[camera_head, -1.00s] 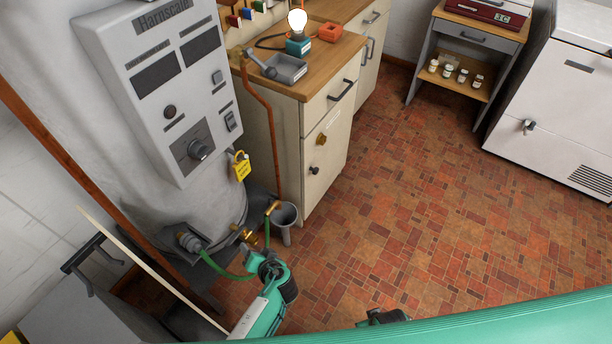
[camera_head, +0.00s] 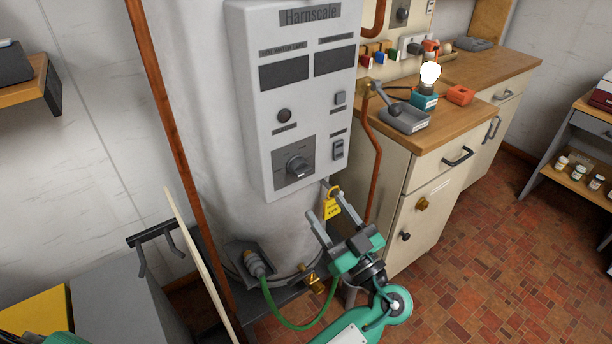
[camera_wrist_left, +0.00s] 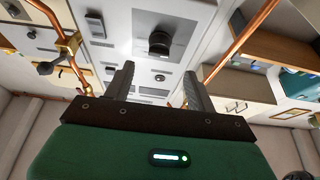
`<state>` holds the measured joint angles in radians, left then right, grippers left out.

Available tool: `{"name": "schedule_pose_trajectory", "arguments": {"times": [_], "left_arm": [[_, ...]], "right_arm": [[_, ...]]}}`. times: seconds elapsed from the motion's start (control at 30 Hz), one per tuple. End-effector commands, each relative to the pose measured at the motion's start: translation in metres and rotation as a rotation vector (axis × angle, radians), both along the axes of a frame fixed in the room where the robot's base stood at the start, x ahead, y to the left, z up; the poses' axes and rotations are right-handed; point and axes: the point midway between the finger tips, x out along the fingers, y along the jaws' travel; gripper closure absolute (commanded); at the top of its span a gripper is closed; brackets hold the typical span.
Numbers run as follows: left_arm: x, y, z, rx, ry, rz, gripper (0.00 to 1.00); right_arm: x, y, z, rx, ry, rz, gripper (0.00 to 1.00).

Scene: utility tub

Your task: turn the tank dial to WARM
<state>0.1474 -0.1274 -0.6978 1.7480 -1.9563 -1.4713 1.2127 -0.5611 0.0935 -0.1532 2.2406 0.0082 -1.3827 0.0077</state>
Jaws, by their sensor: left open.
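The tank dial (camera_head: 298,165) is a dark round knob on a square grey plate, low on the white Harnscale panel (camera_head: 262,110). Its markings are too small to read, so I cannot tell its setting. My left gripper (camera_head: 319,199) is open and empty, below and to the right of the dial, its fingers pointing up toward the panel. In the left wrist view the dial (camera_wrist_left: 159,43) shows beyond and between the open fingers (camera_wrist_left: 159,70), apart from them. My right gripper is not in view.
A yellow tag (camera_head: 332,207) hangs beside my left fingers, under the panel's lower right corner. A copper pipe (camera_head: 374,165) runs down right of the panel. A wooden-topped cabinet (camera_head: 450,125) stands to the right. A green hose (camera_head: 290,322) loops below the tank.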

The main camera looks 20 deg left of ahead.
Motion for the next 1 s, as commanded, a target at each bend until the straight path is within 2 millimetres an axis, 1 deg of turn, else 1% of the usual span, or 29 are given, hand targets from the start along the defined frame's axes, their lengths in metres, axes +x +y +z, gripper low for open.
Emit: {"name": "schedule_pose_trajectory", "arguments": {"times": [0.03,0.2,0.4,0.6,0.87,0.93,1.0], "left_arm": [[0.007,0.009,0.008,0.003,-0.003,0.002,0.44],[0.028,0.036,0.021,0.002,0.000,0.002,0.44],[0.046,0.058,0.032,0.004,0.001,0.000,0.44],[0.053,0.068,0.036,0.001,0.002,0.000,0.44],[0.054,0.069,0.036,0.002,0.003,-0.001,0.44],[0.054,0.069,0.036,0.002,0.003,-0.001,0.53],[0.054,0.069,0.036,0.002,0.003,-0.001,0.67]], "right_arm": [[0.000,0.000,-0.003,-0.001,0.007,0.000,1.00],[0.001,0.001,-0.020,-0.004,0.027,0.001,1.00],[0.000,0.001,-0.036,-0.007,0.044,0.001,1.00],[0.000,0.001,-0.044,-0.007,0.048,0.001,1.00],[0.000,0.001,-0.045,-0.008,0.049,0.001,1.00],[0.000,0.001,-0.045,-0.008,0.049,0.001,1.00],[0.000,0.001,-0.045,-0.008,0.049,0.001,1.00]]}}
